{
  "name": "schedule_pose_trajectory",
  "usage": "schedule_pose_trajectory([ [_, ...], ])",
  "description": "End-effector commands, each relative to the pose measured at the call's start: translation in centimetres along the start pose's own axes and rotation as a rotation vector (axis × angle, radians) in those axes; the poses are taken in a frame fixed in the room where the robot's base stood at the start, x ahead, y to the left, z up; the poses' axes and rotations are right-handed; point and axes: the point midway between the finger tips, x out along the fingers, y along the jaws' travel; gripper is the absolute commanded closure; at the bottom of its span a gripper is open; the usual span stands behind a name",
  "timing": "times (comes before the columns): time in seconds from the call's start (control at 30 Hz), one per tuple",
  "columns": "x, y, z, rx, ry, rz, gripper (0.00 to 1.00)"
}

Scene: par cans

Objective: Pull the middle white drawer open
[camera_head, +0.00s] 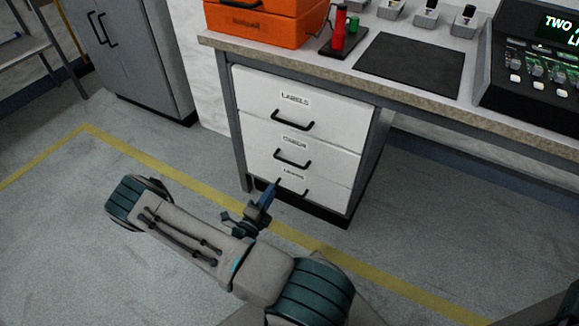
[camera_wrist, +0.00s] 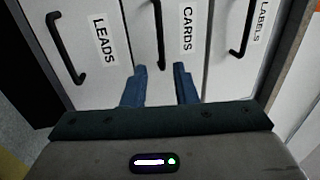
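The middle white drawer (camera_head: 262,142), labelled CARDS, sits between the LABELS and LEADS drawers and looks shut. Its black bar handle (camera_head: 292,159) runs across its front. In the wrist view the CARDS drawer is turned sideways, with its handle (camera_wrist: 160,38) near the top centre. My gripper (camera_wrist: 160,68) is open, its two blue fingers apart with nothing between them. The handle's near end lies roughly in line with the finger gap; I see no contact. In the head view my gripper (camera_head: 274,186) is low in front of the drawer unit, overlapping the bottom drawer.
The LABELS drawer (camera_head: 340,120) above and LEADS drawer (camera_head: 322,187) below look shut, each with a similar handle (camera_wrist: 66,48). The floor left of the unit is clear.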

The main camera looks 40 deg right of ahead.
Motion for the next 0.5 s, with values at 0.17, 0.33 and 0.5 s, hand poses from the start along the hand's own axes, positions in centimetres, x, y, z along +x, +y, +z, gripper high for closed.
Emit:
schedule_pose_trajectory([
  [0.17, 2.6, 0.1, -0.1, 0.001, 0.004, -0.002, 0.74],
  [0.33, 6.3, 0.2, -0.1, 0.003, 0.006, -0.002, 0.74],
  [0.5, 9.8, 0.1, -0.1, 0.004, 0.006, -0.003, 0.74],
])
